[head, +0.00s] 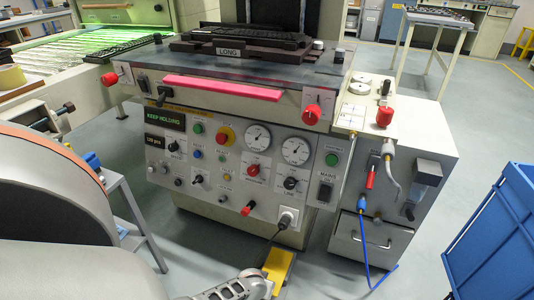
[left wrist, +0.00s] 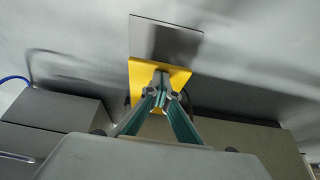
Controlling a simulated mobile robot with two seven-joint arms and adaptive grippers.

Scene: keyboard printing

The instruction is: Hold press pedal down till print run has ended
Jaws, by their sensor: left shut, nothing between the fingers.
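The press (head: 230,150) stands ahead with a panel of gauges and buttons. Its green display (head: 165,119) reads "KEEP HOLDING". The yellow press pedal (head: 279,264) is on the floor in front of the press, partly hidden by my arm in the head view. In the left wrist view the pedal (left wrist: 178,74) is a yellow plate with a grey plate (left wrist: 165,38) beyond it. My left gripper (left wrist: 161,80) is shut and empty, its fingertips over the yellow plate and seeming to touch it. My right gripper is not in view.
A keyboard (head: 250,36) sits on the press bed behind a "LONG" label. A grey cabinet (head: 420,150) with a blue hose (head: 364,235) stands right of the press. A blue crate (head: 495,225) is at the far right. Floor between cabinet and crate is clear.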

